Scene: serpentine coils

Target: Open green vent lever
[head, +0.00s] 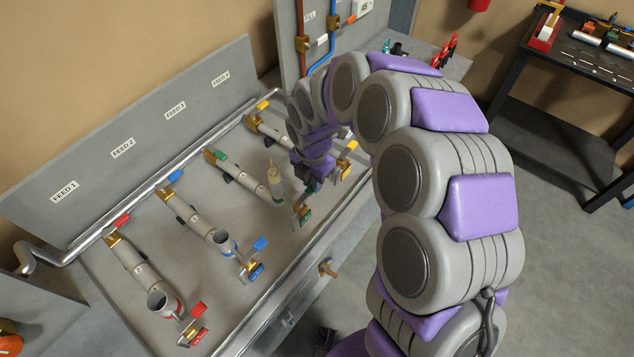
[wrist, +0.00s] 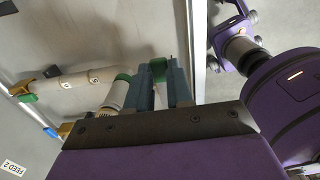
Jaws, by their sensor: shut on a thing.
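The green vent lever (wrist: 159,66) shows in the wrist view between the two blue-grey fingers of my gripper (wrist: 162,82), which is shut on it. In the head view my gripper (head: 314,184) is at the front end of the FEED 3 line, beside a brass fitting with a green tag (head: 303,214). The fingers and arm hide most of the lever there, so I cannot tell its exact angle. Another green lever (head: 217,156) sits at the back end of the same line.
Red (head: 198,309) and blue (head: 260,244) front levers stand to the left, and a yellow one (head: 352,146) to the right. A metal rail (head: 300,260) runs along the bench front.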

